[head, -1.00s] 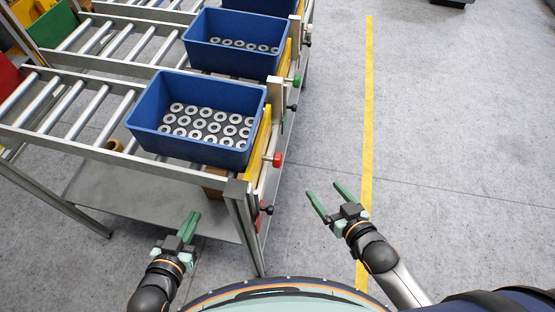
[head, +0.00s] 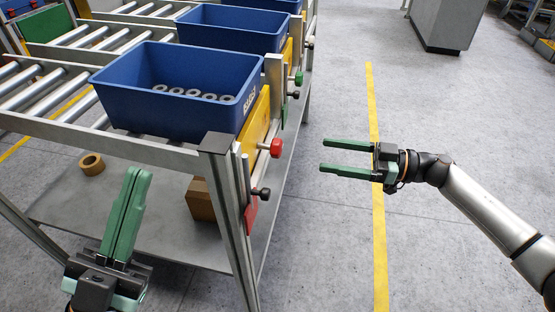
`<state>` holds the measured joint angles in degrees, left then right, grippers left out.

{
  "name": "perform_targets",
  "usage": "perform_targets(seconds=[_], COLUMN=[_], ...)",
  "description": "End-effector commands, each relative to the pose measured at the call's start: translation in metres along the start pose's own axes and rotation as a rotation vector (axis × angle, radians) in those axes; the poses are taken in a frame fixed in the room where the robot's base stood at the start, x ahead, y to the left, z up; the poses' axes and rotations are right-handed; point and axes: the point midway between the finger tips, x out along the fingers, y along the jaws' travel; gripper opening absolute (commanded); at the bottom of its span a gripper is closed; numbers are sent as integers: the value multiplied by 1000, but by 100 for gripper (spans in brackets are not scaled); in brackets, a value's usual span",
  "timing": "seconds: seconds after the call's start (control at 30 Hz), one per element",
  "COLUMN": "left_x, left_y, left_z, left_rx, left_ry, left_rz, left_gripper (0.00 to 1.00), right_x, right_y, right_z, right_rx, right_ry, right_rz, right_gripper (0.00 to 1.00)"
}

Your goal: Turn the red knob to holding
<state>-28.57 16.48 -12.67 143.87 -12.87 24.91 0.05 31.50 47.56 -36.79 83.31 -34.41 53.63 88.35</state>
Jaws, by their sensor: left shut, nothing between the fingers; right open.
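The red knob (head: 276,147) sticks out to the right from the front post of the nearest roller rack, beside the yellow plate (head: 256,127). A black knob (head: 262,193) with a red tag (head: 251,214) is lower on the same post. My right gripper (head: 322,156) is open and empty, to the right of the red knob and apart from it, its fingers pointing left toward the rack. My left gripper (head: 137,180) is shut and empty at the lower left, in front of the rack, its fingers pointing up.
A blue bin (head: 176,105) with metal rings stands on the rollers behind the post. Further back is another blue bin (head: 230,30) and a green knob (head: 299,78). A tape roll (head: 91,164) and a cardboard box (head: 200,200) lie on the lower shelf.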

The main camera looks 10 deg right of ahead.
Motion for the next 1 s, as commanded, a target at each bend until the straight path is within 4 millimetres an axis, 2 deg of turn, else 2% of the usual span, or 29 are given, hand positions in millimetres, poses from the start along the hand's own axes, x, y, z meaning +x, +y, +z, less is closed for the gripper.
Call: perform_targets(seconds=[0.17, 0.4, 0.6, 0.8, 1.0], left_x=[-3, -11, -17, -18, -18], left_y=[2, 7, 10, 11, 11], left_z=[4, 12, 17, 19, 19], left_rx=[-7, -26, -40, -47, -49], left_ry=[-1, -5, -7, -9, -10], left_rz=[1, 1, 1, 0, 0], left_gripper=[0, 0, 0, 0, 0], right_x=[25, 75, 107, 122, 123], right_y=[-1, -1, -1, 0, 0], right_z=[-1, 0, 0, -2, -2], right_rx=[-1, -2, -1, 0, 0], right_ry=[6, 7, 6, 5, 4], right_rz=[-4, -3, -2, 0, 0], right_gripper=[83, 83, 83, 83, 83])
